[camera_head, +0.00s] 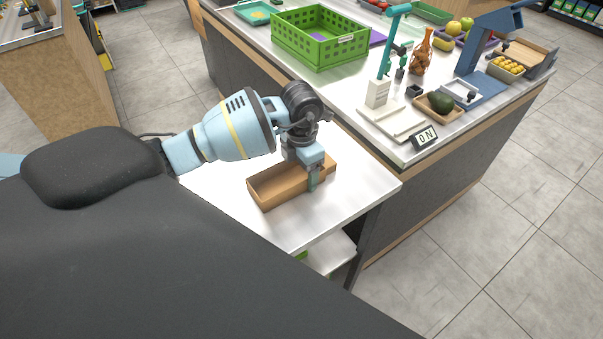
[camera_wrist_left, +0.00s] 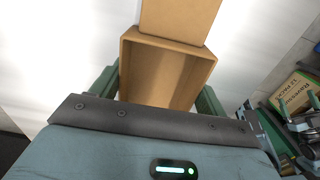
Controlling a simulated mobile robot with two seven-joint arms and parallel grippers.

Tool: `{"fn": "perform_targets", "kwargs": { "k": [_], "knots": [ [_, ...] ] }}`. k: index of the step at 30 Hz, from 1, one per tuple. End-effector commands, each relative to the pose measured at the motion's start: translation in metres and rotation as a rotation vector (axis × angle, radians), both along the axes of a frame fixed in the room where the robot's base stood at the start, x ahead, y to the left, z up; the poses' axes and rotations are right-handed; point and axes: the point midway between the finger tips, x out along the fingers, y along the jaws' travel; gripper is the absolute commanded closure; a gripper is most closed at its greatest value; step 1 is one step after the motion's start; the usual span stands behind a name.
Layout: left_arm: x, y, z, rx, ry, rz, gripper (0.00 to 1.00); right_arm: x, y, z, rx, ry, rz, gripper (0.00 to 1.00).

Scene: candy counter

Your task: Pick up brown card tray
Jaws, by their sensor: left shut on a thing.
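The brown card tray (camera_head: 272,188) is a long, open, shallow box on the white tabletop of the side table. My left gripper (camera_head: 314,180) is at its right end, one finger showing against the outer side. In the left wrist view the tray (camera_wrist_left: 165,72) lies between the two green fingers of the left gripper (camera_wrist_left: 157,90), which is shut on it. I cannot tell whether the tray is clear of the tabletop.
The white side table (camera_head: 300,232) adjoins a longer counter. Bare tabletop lies in front of the tray.

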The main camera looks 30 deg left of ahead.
Motion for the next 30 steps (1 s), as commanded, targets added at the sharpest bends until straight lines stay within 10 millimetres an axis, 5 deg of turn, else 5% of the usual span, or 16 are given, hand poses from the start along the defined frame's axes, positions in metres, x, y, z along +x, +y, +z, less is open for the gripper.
{"fn": "perform_targets", "kwargs": {
  "k": [11,20,30],
  "knots": [
    [0.001,0.000,0.005,0.000,-0.002,0.000,0.48,-0.001,-0.001,-0.001,-0.003,0.002,0.003,0.04],
    [0.001,0.000,0.039,0.001,-0.004,-0.002,0.48,-0.004,0.001,-0.004,0.003,0.011,-0.003,0.04],
    [-0.036,-0.080,0.043,-0.003,0.000,-0.008,0.48,-0.007,0.003,-0.008,0.008,0.019,-0.009,0.04]
  ]
}}
